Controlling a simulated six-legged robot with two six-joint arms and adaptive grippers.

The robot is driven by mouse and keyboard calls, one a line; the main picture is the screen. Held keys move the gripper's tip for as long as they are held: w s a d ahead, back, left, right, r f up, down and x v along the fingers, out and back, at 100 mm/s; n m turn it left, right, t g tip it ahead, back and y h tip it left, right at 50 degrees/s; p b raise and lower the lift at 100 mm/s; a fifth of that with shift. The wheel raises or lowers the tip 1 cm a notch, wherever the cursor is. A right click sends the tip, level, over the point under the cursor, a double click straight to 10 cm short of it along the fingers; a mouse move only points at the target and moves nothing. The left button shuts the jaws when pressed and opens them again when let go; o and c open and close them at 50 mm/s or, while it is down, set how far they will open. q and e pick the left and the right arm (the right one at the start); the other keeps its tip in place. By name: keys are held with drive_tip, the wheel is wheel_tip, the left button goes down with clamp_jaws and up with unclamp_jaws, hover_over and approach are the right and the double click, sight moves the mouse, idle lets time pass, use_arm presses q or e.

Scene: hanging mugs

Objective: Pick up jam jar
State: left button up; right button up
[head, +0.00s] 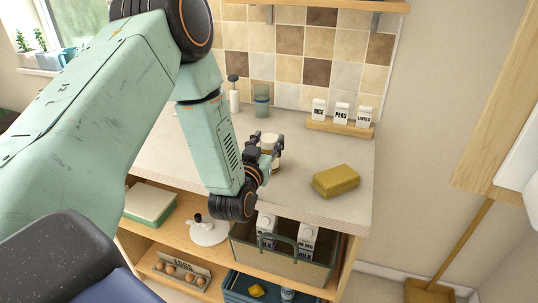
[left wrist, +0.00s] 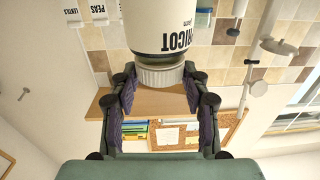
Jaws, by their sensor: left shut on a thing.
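The jam jar (head: 269,141) is at the middle of the counter in the head view, partly hidden by my left gripper (head: 267,150). In the left wrist view the jar (left wrist: 160,28) is pale, with upside-down lettering ending in "ICOT" and "jam", and a ribbed white lid (left wrist: 162,77). My left gripper (left wrist: 161,80) is shut on the jar, its dark fingers on both sides at the lid end. I cannot tell whether the jar's base touches the counter. My right gripper is not in view.
A yellow sponge (head: 336,180) lies on the counter (head: 330,150) right of the gripper. RICE, PEAS and LENTILS boxes (head: 342,113) stand on a small wooden stand at the back right. A glass (head: 262,106) stands at the back. Below are shelves with a basket of cartons (head: 285,265).

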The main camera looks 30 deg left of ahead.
use_arm(q)
drive_tip(key=shift+f, duration=0.15)
drive_tip(key=c, duration=0.3)
clamp_jaws()
